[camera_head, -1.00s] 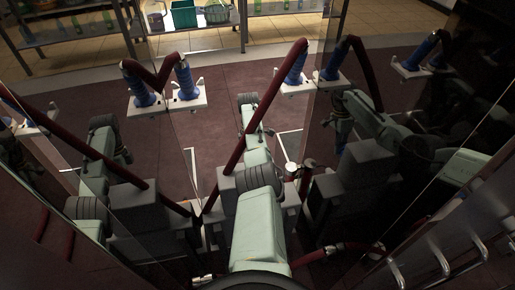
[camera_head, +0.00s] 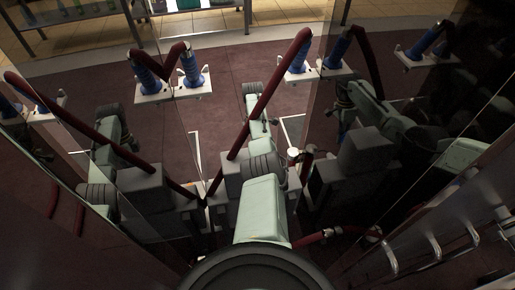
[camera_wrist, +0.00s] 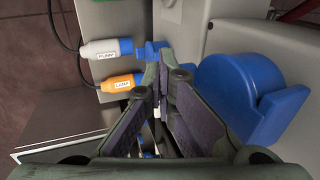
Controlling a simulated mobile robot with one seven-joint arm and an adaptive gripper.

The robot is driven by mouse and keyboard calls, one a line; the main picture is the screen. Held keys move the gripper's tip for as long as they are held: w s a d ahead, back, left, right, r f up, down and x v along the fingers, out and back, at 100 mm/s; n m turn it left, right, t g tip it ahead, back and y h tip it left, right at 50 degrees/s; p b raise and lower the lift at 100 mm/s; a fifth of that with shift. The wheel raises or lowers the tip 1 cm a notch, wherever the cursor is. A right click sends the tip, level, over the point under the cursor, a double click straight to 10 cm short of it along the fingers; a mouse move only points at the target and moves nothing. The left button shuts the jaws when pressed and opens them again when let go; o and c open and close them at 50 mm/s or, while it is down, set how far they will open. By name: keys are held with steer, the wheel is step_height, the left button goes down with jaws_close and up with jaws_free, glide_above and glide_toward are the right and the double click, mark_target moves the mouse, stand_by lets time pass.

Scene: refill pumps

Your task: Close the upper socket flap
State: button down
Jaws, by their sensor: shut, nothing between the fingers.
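In the wrist view my gripper (camera_wrist: 162,70) is shut and empty, with its fingertips close to a small blue part (camera_wrist: 150,50) by the plugs. Whether they touch it I cannot tell. A blue-and-white plug labelled PUMP (camera_wrist: 101,49) sits there, with an orange plug labelled LAMP (camera_wrist: 112,84) just below it in the picture. A large rounded blue part (camera_wrist: 237,88) is on the right, partly behind my right finger. I cannot tell which blue part is the upper socket flap. My gripper does not show in the head view.
Glass-like panes surround my arm in the head view. A dark red hose (camera_head: 266,95) crosses the middle, and blue nozzles (camera_head: 191,67) stand on a white bracket (camera_head: 175,93). Metal handles (camera_head: 432,246) are at lower right. Dark cables run to the plugs.

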steer(key=v, duration=1.2)
